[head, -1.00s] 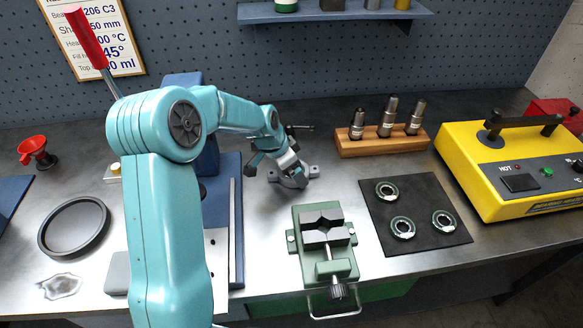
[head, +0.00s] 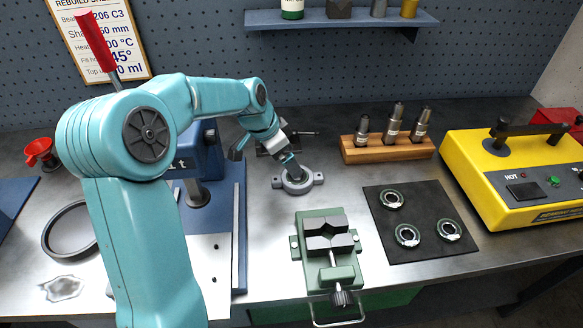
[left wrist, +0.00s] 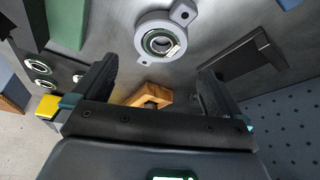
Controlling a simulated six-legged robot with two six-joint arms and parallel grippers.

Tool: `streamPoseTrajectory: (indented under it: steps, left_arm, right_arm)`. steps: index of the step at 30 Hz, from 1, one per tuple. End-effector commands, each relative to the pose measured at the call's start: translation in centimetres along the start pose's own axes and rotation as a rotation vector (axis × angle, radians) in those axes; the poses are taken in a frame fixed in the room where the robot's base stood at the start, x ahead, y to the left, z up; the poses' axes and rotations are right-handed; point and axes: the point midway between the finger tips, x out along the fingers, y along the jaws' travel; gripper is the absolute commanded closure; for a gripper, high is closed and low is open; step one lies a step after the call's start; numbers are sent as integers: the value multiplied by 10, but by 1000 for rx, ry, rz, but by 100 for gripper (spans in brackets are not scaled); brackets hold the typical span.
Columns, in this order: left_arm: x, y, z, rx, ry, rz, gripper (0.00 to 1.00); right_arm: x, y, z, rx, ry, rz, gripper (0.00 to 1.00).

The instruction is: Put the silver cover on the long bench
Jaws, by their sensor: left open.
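The silver cover (head: 298,182) is a round grey ring with two ears, lying flat on the long bench (head: 270,235) behind the green vise. It also shows in the left wrist view (left wrist: 140,40), with a ringed, bearing-like part in its centre. My left gripper (head: 288,163) is just above and behind the cover, partly overlapping it in the head view. In the left wrist view its two fingers (left wrist: 158,88) are wide apart with nothing between them, and the cover is beyond the fingertips. My right gripper is in no view.
The green vise (head: 330,265) stands in front of the cover. A blue press (head: 240,210) is on the left. To the right are a black mat (head: 430,240) with bearings, a wooden block (head: 390,152) of tools, and a yellow heater (head: 500,165).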

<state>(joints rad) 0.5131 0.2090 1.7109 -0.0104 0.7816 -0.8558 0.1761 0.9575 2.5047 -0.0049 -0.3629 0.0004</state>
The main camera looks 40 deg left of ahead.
Motion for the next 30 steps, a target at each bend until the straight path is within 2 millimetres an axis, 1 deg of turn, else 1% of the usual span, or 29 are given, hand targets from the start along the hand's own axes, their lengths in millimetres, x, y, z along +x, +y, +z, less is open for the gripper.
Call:
streamPoseTrajectory:
  steps: [1, 3, 7, 30]
  left_arm:
    - [-9, -1, -1, 0, 3, -3, 0]
    - [-18, 0, 0, 0, 2, -2, 0]
    - [-27, 0, 0, 0, 0, 0, 0]
    - [-29, 0, 0, 0, 0, 1, 0]
  right_arm:
    - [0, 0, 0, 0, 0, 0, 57]
    - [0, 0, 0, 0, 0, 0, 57]
    - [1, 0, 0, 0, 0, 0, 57]
    - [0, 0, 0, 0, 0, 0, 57]
